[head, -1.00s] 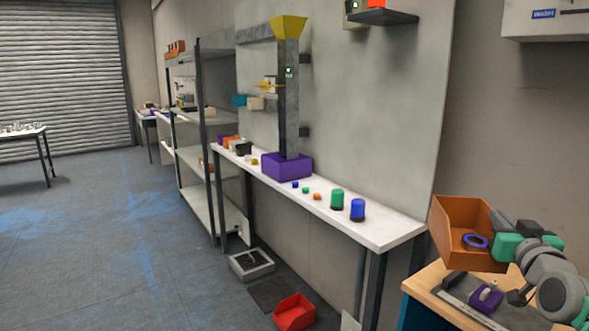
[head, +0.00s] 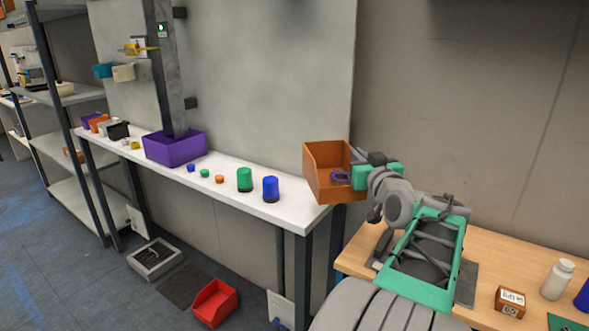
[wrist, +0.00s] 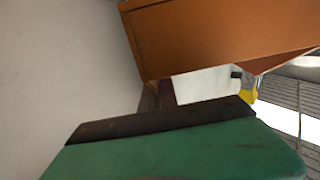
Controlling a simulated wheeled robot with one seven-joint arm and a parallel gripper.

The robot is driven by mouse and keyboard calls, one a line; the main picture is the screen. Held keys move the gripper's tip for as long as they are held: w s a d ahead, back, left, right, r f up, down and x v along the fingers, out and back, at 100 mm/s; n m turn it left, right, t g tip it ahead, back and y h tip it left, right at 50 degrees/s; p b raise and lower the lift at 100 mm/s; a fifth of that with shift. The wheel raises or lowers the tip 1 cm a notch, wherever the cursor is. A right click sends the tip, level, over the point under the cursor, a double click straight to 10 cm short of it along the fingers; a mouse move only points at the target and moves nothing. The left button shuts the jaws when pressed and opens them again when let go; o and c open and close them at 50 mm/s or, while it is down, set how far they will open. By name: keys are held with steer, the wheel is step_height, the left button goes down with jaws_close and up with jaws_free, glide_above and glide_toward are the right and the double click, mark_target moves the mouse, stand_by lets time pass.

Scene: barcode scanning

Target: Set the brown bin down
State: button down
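The brown bin (head: 322,187) is held in the air, near the right end of the white table (head: 292,212) and the left edge of the wooden bench. Nothing is seen supporting the bin from below.
A blue cylinder (head: 270,189), a green one (head: 244,180) and small coloured pieces stand on the white table before a purple box (head: 174,148). The table's front right corner is bare. The wooden bench (head: 505,260) holds a small brown box (head: 510,301) and a white bottle (head: 557,280).

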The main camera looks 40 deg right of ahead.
mark_target(331, 167)
steer(key=w+f, duration=0.1)
steer(key=w, duration=0.3)
steer(key=w+f+p, duration=0.1)
steer(key=w, duration=0.1)
steer(key=shift+w+d+f, duration=0.3)
steer(key=shift+d, duration=0.05)
steer(key=w+f, duration=0.2)
steer(key=f, duration=0.1)
steer(key=w+f, duration=0.1)
steer(key=shift+w+d+f, duration=0.35)
steer(key=shift+d, duration=0.05)
steer(key=shift+w+f, duration=0.25)
steer(key=shift+w+d+f, duration=0.1)
steer(key=shift+w+f, duration=0.1)
steer(key=shift+f, duration=0.9)
steer(key=shift+w+f, duration=0.15)
steer(key=shift+f, duration=0.9)
steer(key=c, duration=1.6)
jaws_free()
steer(key=shift+c, duration=0.2)
